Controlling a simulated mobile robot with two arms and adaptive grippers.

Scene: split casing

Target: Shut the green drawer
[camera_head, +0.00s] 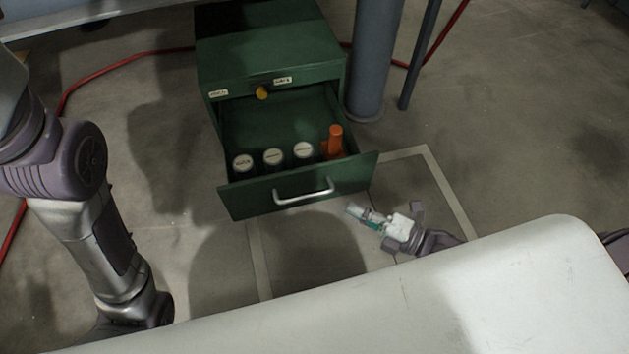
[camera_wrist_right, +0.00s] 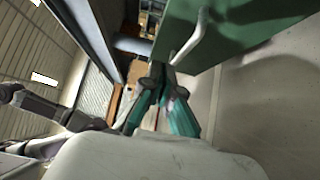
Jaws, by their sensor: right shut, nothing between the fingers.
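The green drawer (camera_head: 237,200) is pulled out of its green cabinet (camera_head: 270,50), with its inside open to view. It has a silver bar handle (camera_head: 303,192) on its front. My right gripper (camera_head: 353,209) is shut and empty, in front of the drawer just below and right of the handle. In the right wrist view, the fingertips (camera_wrist_right: 164,72) point toward the drawer front (camera_wrist_right: 235,28) and the handle (camera_wrist_right: 186,42). I cannot tell whether they touch it. My left arm comes in at the left, but its gripper is out of sight.
The drawer holds three white-lidded containers (camera_head: 273,156) and an orange item (camera_head: 334,140). A thick grey post (camera_head: 374,60) stands right of the cabinet. A red cable (camera_head: 120,63) runs across the floor. Floor in front is clear.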

